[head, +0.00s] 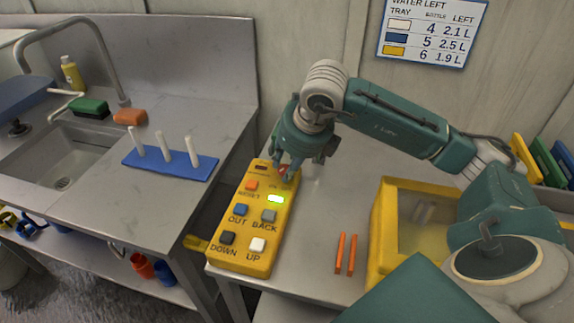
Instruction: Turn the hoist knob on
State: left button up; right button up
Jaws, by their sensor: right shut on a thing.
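The yellow hoist control box (248,258) lies on the metal bench. The hoist knob (283,171) is a small red part at the box's far right end, mostly hidden by my fingers. My right gripper (287,172) points down over that end and is shut on the knob. The marks beside the knob are too small and covered to tell which way it points. My left gripper is out of view.
Two orange sticks (346,254) lie right of the box, beside a yellow bin (384,222). A sink (62,160) and a blue rack (170,164) with white pegs are on the left counter. A gap separates that counter from the bench.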

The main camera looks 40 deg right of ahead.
jog(key=shift+r, duration=0.1)
jog(key=o, duration=1.2)
jog(key=shift+c, duration=0.2)
jog(key=v, duration=1.2)
